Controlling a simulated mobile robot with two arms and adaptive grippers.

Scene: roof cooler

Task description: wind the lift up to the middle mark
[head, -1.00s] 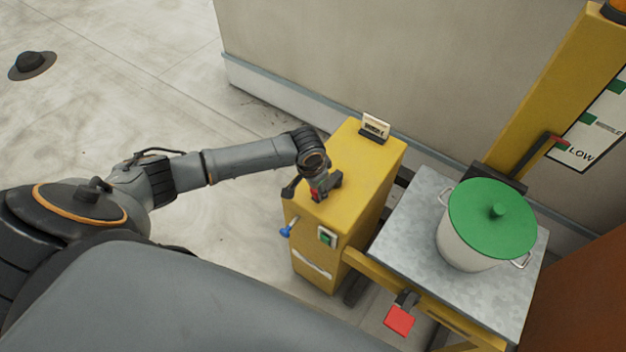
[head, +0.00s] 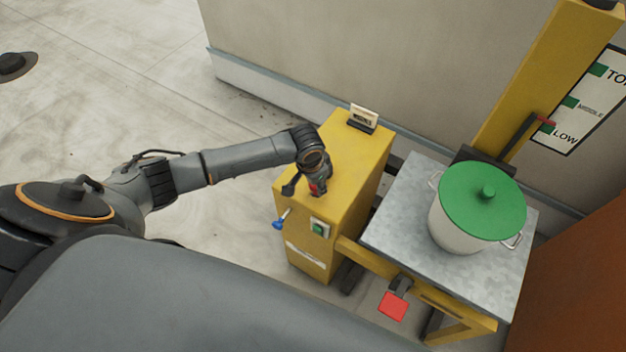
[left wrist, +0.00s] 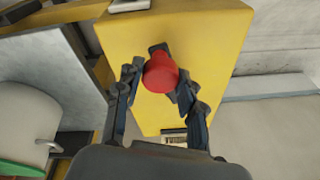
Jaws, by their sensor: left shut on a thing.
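My left gripper (head: 318,187) is over the top of the yellow control box (head: 355,150). It is shut on a red knob (left wrist: 161,73), which sits between its two fingers in the left wrist view; the dark lever under the knob is mostly hidden. The lift platform (head: 405,205) bears a white pot (head: 455,232) with a green lid (head: 480,205). The yellow mast (head: 525,75) stands behind it. On the scale board (head: 590,120), the red pointer (head: 545,122) is near the LOW mark, below MIDDLE. My right gripper is out of view.
A blue-tipped handle (head: 279,223) and a green switch (head: 319,229) are on the box's front. A red pedal (head: 393,306) is low before the platform. A small display (head: 363,118) stands on the box. A wall rises behind; the floor at left is mostly clear.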

